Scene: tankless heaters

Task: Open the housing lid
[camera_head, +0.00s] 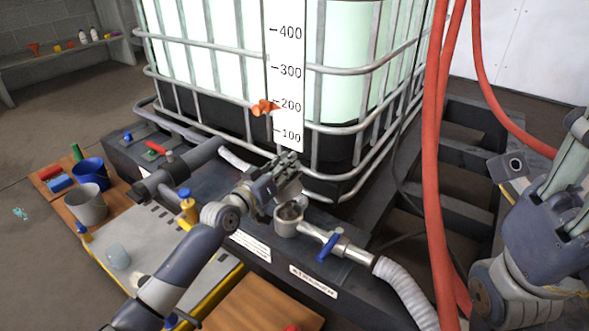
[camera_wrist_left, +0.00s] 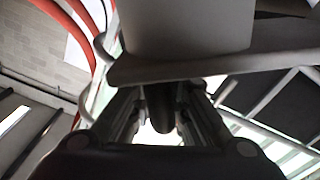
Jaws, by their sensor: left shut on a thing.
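The strainer housing (camera_head: 287,226) is a pale grey round cup on the dark skid, above a label reading STRAINER. Its dark inside shows at the top. My left gripper (camera_head: 289,178) is just above and behind its rim. In the left wrist view my left gripper (camera_wrist_left: 160,112) is shut on a dark rounded knob, which joins a wide grey flanged piece (camera_wrist_left: 190,65) that looks like the housing lid. In the head view I cannot make out the lid apart from the gripper. My right gripper (camera_head: 577,170) is at the right edge, partly cut off, its opening unclear.
A blue-handled valve (camera_head: 328,246) and a ribbed hose (camera_head: 403,290) run right from the housing. The caged tank (camera_head: 225,60) stands close behind. Red hoses (camera_head: 436,150) hang at the right. A yellow valve (camera_head: 188,208) and buckets (camera_head: 91,205) are at left.

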